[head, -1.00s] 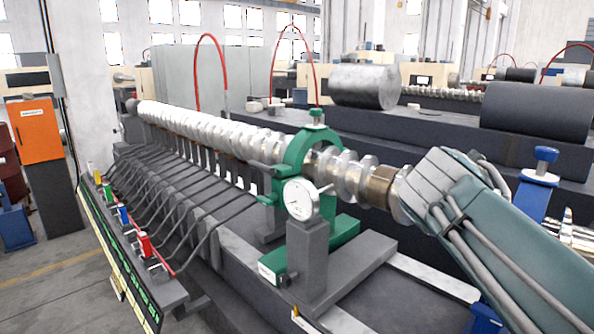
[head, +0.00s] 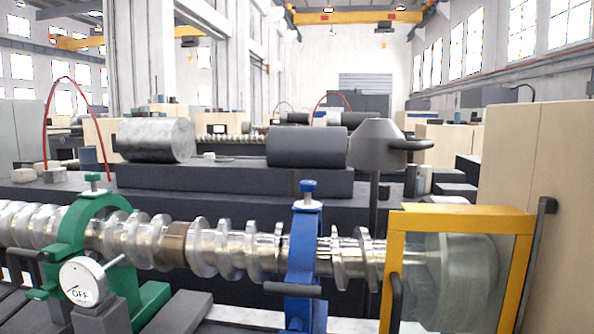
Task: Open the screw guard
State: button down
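The screw guard (head: 458,218) stands at the right of the head view. It has a yellow frame around a clear panel. It covers the right end of the long metal screw (head: 232,252), and a round metal part shows through the panel. A dark handle (head: 397,302) sits on the frame's left side. A dark upright bar (head: 533,262) runs along its right side. The guard appears shut over the screw end. The lower edge of the guard is cut off by the picture. My gripper is not in view.
A blue support (head: 305,245) and a green support (head: 62,258) with a dial gauge (head: 82,281) hold the screw. A grey head on a post (head: 374,145) stands behind, left of the guard. A beige cabinet (head: 540,150) stands close at the right.

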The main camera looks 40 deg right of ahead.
aim_at(423, 218)
jog(key=l+z, duration=0.1)
jog(key=z, duration=0.7)
jog(key=l+z, duration=0.15)
jog(key=z, duration=0.3)
jog(key=i+z, duration=0.1)
jog(key=z, duration=0.3)
